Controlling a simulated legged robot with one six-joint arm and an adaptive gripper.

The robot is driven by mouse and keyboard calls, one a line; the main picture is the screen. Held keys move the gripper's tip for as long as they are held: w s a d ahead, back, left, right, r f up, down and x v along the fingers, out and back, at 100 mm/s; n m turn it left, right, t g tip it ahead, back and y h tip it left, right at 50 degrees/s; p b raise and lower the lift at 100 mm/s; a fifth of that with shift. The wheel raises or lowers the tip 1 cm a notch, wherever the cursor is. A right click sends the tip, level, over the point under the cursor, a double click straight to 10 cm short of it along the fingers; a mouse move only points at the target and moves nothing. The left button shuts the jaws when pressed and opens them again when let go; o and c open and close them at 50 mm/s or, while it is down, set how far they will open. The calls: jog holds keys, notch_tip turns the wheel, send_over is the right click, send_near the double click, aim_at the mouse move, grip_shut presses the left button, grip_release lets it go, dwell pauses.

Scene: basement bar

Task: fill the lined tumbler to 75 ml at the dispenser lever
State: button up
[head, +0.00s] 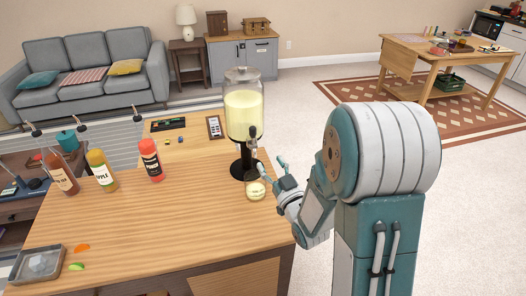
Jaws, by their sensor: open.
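The dispenser (243,112) is a clear jar of pale yellow liquid on a black stand, at the right end of the wooden counter. Its lever (252,137) and spout face the front right. The tumbler (256,190) stands upright on the counter in front of the dispenser's base, below the spout, with pale yellow showing in it. Its lines and exact level are too small to read. My gripper (267,171) is open, just right of and above the tumbler, with its fingers pointing toward the lever. I cannot tell if a finger touches the lever.
A brown-red bottle (60,173), a yellow bottle (101,171) and a red bottle (151,160) stand on the counter's left. A grey tray (38,264) lies front left near orange and green pieces. The counter's middle (180,215) is clear. Open floor lies right of the counter.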

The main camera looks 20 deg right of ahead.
jog(key=shift+s+d+f, duration=0.1)
jog(key=shift+s, duration=0.4)
jog(key=s+a+r+m+g+h, duration=0.1)
jog(key=s+r+g+h, duration=0.1)
jog(key=s+g, duration=0.5)
jog(key=s+a+r+m+g+h, duration=0.1)
jog(key=s+r+g, duration=0.3)
jog(key=s, duration=1.3)
jog(key=g+h, duration=0.1)
jog(key=g, duration=0.2)
jog(key=shift+a+r+m+g, duration=0.2)
jog(key=shift+r+m+g, duration=0.1)
jog(key=shift+m+g, duration=0.1)
